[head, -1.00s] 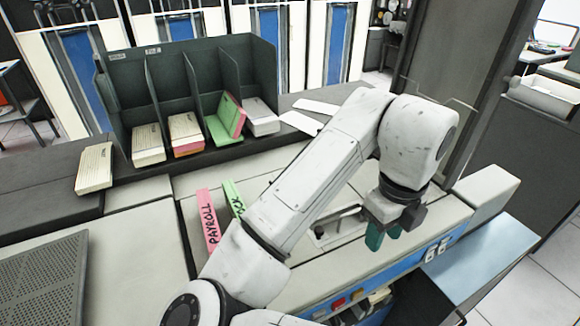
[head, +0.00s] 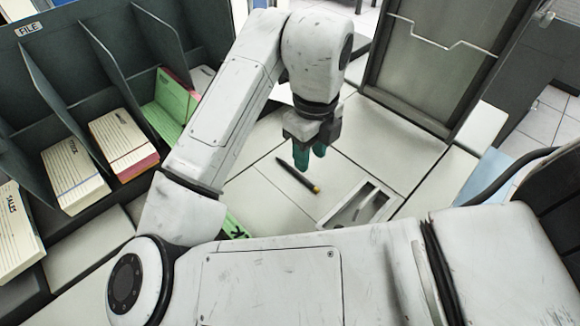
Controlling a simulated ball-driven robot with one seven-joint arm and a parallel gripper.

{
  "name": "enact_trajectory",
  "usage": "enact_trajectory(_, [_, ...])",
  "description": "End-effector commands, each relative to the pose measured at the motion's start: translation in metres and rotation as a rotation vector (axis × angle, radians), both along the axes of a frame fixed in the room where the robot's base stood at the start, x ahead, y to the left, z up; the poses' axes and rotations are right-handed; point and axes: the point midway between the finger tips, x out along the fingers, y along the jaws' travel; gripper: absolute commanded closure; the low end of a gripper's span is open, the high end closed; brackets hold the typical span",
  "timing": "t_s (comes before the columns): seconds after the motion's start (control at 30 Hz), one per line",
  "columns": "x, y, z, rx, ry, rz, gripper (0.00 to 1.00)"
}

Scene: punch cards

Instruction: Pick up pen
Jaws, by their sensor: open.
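A dark pen (head: 295,174) with a yellow band near its lower right end lies on the light grey panel surface in the middle of the head view. My gripper (head: 310,156) points down just above and to the right of the pen in the picture, with its teal fingertips apart from it. The fingers are open, and I see nothing between them. The exact height of the gripper over the pen is hard to tell from this one view.
A shallow recess (head: 362,203) with a metal rim lies right of the pen. A dark divided file rack (head: 95,118) with card stacks (head: 122,143) stands at the left. A green card block (head: 234,228) is partly hidden by my arm. A dark cabinet panel (head: 430,60) stands behind.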

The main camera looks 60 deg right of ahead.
Motion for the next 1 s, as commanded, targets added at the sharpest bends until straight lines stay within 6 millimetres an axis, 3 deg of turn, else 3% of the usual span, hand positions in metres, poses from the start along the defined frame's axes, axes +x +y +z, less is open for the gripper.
enact_trajectory(0.13, [0.0, 0.0, -0.024, 0.0, 0.003, 0.003, 0.6])
enact_trajectory(0.43, [-0.001, -0.003, -0.046, 0.0, 0.002, 0.001, 0.6])
enact_trajectory(0.7, [-0.001, -0.008, -0.083, -0.001, 0.003, 0.002, 0.6])
enact_trajectory(1.0, [0.0, -0.008, -0.09, 0.0, 0.0, -0.001, 0.6])
